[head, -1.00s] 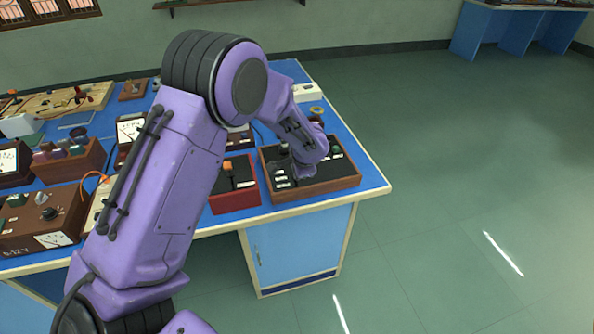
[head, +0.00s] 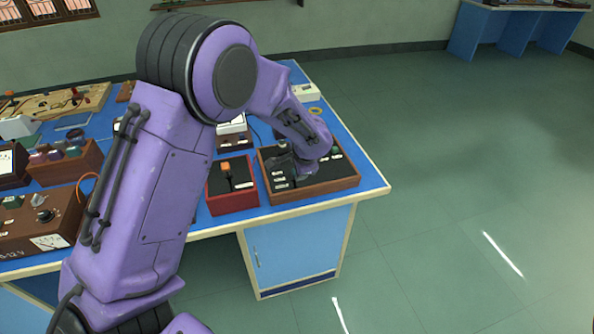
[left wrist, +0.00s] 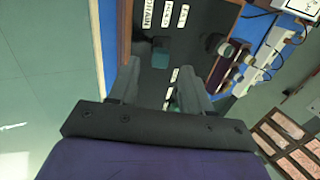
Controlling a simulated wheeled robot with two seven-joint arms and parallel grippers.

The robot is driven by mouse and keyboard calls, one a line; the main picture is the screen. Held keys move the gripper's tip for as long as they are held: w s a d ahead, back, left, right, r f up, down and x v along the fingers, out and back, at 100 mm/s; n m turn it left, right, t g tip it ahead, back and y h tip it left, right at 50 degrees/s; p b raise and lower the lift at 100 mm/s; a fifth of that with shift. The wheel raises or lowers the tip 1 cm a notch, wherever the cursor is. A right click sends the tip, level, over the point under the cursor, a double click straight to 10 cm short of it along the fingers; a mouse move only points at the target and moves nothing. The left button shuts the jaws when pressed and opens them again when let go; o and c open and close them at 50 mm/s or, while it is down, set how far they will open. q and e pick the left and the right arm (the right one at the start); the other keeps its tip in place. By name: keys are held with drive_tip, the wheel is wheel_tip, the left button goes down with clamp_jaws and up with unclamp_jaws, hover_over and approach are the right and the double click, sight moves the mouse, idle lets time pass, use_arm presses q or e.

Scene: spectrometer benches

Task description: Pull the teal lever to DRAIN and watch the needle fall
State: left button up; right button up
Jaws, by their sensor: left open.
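The wooden control box (head: 318,190) with a dark panel and white labels sits at the right corner of the blue bench. In the left wrist view, a teal lever knob (left wrist: 160,52) stands on the dark panel, near the DRAIN label (left wrist: 148,14). My left gripper (left wrist: 160,69) is open over the panel, its fingers to either side, with the teal knob just beyond the fingertips. I see no contact with it. In the head view my left gripper (head: 287,166) is partly hidden by its own wrist. My right gripper is not in view.
A red box (head: 232,201) with an orange-topped lever stands left of the control box. A brown meter box (head: 38,238) and a rack of coloured items (head: 62,168) are further left. Open green floor lies to the right.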

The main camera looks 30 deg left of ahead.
use_arm(q)
drive_tip(key=v, duration=0.7)
drive_tip(key=shift+d+r, duration=0.1)
